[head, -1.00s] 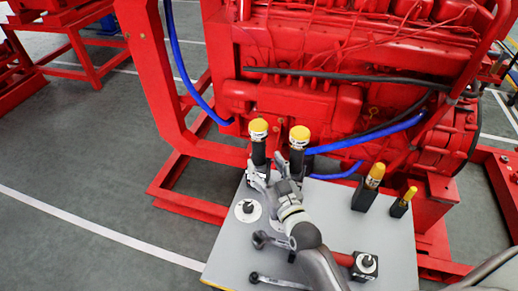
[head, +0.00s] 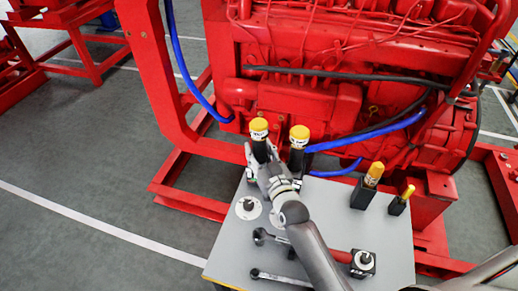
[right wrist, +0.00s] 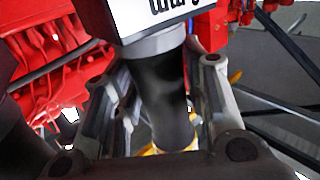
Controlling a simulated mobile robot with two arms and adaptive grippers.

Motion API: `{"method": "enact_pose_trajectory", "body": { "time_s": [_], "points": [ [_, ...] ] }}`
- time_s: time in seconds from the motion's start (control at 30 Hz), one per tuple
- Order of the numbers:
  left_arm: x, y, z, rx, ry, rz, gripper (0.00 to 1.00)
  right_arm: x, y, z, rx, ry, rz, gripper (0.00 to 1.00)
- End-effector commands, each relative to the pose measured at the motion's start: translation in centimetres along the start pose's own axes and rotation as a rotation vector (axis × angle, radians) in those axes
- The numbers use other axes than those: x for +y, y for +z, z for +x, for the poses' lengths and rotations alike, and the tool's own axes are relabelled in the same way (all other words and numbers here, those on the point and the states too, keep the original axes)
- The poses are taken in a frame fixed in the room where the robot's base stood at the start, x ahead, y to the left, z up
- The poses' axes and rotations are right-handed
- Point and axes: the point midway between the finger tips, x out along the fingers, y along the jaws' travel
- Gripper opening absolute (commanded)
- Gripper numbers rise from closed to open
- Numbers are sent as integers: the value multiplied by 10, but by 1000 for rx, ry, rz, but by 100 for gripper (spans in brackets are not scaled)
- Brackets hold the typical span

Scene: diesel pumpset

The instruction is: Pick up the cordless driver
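Two upright black tools with yellow tops and white labels stand at the back edge of the grey table (head: 330,235). I cannot tell for certain which is the cordless driver; my right gripper (head: 257,160) is at the left tool (head: 259,131). In the right wrist view, the tool's dark handle (right wrist: 160,95) stands between the two fingers, with a white lettered block above. The fingers look apart, on either side of the handle; no firm contact shows. The second tool (head: 299,138) stands just right of the gripper. My left gripper is out of view.
Two yellow-topped pieces in black holders (head: 366,187) (head: 402,200) stand to the right. Wrenches (head: 280,278), a white disc (head: 248,208) and a red-handled black block (head: 362,263) lie on the table. The red engine (head: 300,100) with blue hoses rises close behind.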

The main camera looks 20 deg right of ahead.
Motion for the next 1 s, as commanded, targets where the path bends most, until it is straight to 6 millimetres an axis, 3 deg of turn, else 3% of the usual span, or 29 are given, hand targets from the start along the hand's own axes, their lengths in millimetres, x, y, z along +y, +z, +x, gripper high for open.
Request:
{"method": "enact_pose_trajectory", "body": {
  "time_s": [0.03,0.27,0.73,1.0],
  "points": [
    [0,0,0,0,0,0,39,0,0,0,0,0,0,29],
    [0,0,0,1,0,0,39,0,0,0,0,0,0,0],
    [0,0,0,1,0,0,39,0,-9,1,7,1,0,0],
    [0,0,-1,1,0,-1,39,0,-39,1,11,1,1,0]
  ]
}}
